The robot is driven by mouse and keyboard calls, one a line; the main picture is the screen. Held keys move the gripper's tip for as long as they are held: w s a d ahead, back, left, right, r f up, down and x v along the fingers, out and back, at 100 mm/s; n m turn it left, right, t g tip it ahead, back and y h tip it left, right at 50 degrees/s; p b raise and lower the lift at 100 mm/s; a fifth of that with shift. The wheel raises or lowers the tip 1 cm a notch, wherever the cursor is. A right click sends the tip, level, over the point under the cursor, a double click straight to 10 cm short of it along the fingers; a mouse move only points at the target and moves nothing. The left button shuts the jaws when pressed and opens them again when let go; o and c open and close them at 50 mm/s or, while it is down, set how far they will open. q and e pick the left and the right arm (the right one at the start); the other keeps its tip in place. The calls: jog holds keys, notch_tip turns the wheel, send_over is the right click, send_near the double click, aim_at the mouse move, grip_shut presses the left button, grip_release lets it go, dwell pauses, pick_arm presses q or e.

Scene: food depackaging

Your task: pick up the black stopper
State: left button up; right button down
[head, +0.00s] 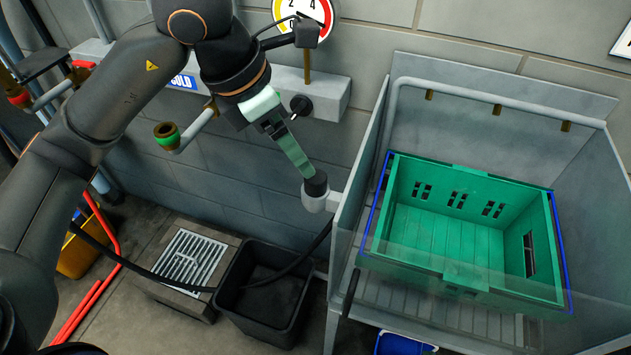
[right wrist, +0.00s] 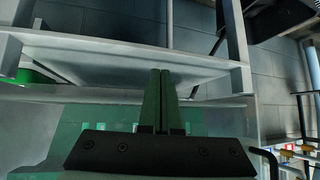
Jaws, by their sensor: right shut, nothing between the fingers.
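The black stopper (head: 316,184) is a short dark cylinder at the mouth of a white pipe fitting (head: 314,201), beside the left wall of the wash basin. My left gripper (head: 307,172) reaches down from the upper left, with its green fingertips at the stopper's top edge. Its fingers overlap from this side, so I cannot tell whether they are apart or grip the stopper. My right gripper (right wrist: 161,72) shows only in the right wrist view. Its two green fingers are together with nothing between them. I cannot make out the stopper in that view.
A green crate (head: 458,270) sits in the basin (head: 595,200) at right. A black bin (head: 235,300) stands on the floor below the fitting, beside a drain grate (head: 190,260). A black hose crosses the bin. Pipes and a gauge (head: 318,12) are on the wall.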

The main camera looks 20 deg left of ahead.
aim_at(314, 177)
pick_arm(q)
jog(key=x, duration=0.7)
jog(key=shift+d+f+p, duration=0.3)
jog(key=shift+p, duration=0.1)
jog(key=shift+c, duration=0.2)
grip_shut()
